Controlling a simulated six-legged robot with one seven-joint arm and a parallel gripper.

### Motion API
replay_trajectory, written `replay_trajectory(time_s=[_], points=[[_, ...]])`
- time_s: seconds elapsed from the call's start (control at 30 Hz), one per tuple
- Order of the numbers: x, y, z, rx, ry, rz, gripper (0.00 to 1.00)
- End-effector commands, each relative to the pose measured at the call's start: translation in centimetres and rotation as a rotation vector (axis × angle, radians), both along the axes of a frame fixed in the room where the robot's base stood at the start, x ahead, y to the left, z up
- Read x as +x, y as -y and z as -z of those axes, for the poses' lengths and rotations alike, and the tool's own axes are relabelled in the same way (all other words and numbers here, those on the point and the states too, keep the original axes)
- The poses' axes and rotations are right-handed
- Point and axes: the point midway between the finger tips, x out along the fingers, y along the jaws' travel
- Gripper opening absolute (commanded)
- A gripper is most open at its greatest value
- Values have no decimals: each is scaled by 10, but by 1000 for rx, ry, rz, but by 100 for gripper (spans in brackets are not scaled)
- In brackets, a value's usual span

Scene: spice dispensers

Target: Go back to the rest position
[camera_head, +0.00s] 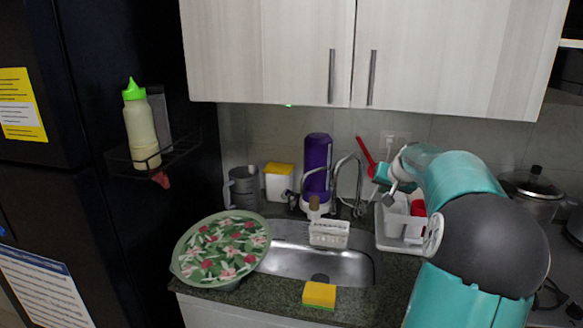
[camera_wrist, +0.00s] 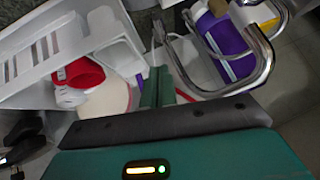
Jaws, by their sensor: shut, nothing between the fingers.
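My teal arm rises at the right of the head view and bends over toward the back wall. My gripper (camera_head: 383,180) is small there, above the dish rack and to the right of the faucet. In the wrist view my gripper (camera_wrist: 157,86) shows as two green fingers close together, with nothing held. Behind the fingers are a white dish rack (camera_wrist: 92,40), a red cup (camera_wrist: 84,73) and the metal faucet (camera_wrist: 255,65). Whether the fingers touch any of these cannot be told.
The sink (camera_head: 310,262) lies at the middle, with a patterned round tray (camera_head: 222,248) left of it and a yellow sponge (camera_head: 319,295) in front. Wall cabinets (camera_head: 440,55) hang above. A green-capped bottle (camera_head: 140,128) stands on the left shelf. A pot (camera_head: 531,194) stands at right.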

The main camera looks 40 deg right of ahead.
Motion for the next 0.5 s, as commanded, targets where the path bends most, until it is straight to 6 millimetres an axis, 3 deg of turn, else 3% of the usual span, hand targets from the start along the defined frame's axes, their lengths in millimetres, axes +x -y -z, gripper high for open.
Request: replay_trajectory(time_s=[0.17, 0.27, 0.37, 0.5], points=[[1, -1, 0, -1, -1, -3, 0], [9, -17, -2, -6, -15, -27, 0], [25, -59, -8, -20, -52, -83, 0], [44, -151, -16, -47, -127, -197, 0]])
